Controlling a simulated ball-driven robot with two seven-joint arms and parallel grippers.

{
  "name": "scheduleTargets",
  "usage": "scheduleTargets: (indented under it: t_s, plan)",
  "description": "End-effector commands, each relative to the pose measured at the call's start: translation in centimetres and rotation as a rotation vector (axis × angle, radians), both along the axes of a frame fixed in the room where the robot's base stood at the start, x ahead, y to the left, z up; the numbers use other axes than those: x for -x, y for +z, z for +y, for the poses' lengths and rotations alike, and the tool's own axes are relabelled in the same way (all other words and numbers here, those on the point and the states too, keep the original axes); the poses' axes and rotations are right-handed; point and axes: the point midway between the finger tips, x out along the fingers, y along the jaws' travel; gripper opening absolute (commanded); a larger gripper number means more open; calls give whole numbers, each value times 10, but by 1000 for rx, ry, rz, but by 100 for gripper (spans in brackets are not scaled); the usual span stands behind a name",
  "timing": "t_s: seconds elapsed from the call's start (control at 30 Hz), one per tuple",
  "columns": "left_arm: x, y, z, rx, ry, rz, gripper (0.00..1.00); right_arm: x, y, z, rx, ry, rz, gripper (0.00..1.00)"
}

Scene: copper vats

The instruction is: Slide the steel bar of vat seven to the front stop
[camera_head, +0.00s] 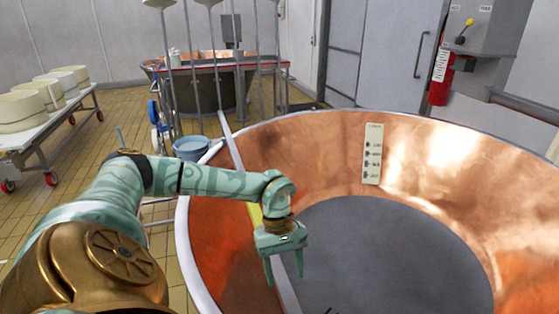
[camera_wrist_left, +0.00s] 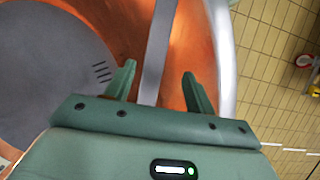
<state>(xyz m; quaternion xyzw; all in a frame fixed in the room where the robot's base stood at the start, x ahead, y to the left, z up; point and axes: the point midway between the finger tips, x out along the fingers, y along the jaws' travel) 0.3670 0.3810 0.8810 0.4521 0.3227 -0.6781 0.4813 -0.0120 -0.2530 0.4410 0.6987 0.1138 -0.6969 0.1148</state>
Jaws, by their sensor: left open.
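The large copper vat (camera_head: 440,150) with a grey floor fills the right and middle of the head view. The steel bar (camera_head: 234,150) is a long pale strip crossing the vat's left side, over the rim and down the picture; part of it is hidden behind my left gripper. My left gripper (camera_head: 285,276) is open above the bar, fingers pointing down. In the left wrist view the bar (camera_wrist_left: 159,40) runs between the two spread fingers (camera_wrist_left: 158,72), with a gap on both sides. A short yellow strip (camera_head: 256,214) shows beside the bar. My right gripper is not in view.
A white plate with markings (camera_head: 373,154) is on the vat's inner wall. A blue bucket (camera_head: 191,148) stands outside the left rim. A cart with cheese wheels (camera_head: 30,110) is at far left, another vat (camera_head: 205,92) behind.

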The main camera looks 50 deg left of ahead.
Motion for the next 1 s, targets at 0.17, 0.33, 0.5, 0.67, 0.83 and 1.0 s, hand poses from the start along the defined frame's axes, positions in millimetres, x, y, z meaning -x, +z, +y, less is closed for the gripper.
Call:
scheduleTargets:
  t_s: [0.17,0.33,0.5,0.67,0.83,1.0]
  plan:
    - [-5,41,16,-1,2,-3,55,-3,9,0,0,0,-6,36]
    - [-8,61,24,-1,2,0,55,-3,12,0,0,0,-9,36]
    - [-8,65,27,0,1,2,55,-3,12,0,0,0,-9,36]
    - [-8,65,27,-1,1,2,55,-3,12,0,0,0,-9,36]
    - [-8,65,26,-1,1,2,55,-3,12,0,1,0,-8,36]
    - [-8,65,26,0,1,1,55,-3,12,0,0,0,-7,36]
